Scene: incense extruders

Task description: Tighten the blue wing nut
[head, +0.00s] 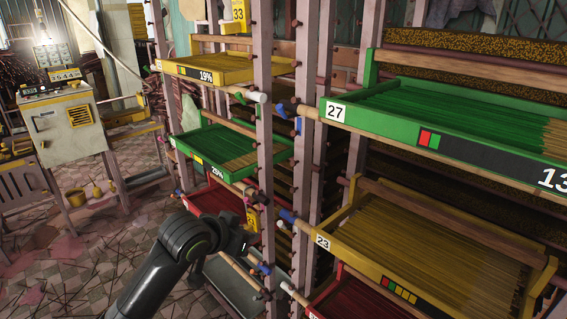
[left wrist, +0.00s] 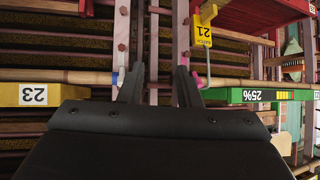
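My left gripper (head: 248,240) reaches toward the rack's uprights from the lower left in the head view. In the left wrist view its two fingers (left wrist: 158,82) are apart, with nothing held between them; a rack post shows behind the gap. I cannot tell which is the wing nut. A small blue piece (left wrist: 119,76) also shows beside the left finger in the wrist view. My right gripper is not in view.
Green 27 tray (head: 335,111) and yellow 23 tray (head: 323,242) jut out at right. Green 25% tray (head: 212,170) is at left of the uprights. A yellow 21 tag (left wrist: 203,35) hangs close to the fingers. Tiled floor (head: 70,260) is open at left.

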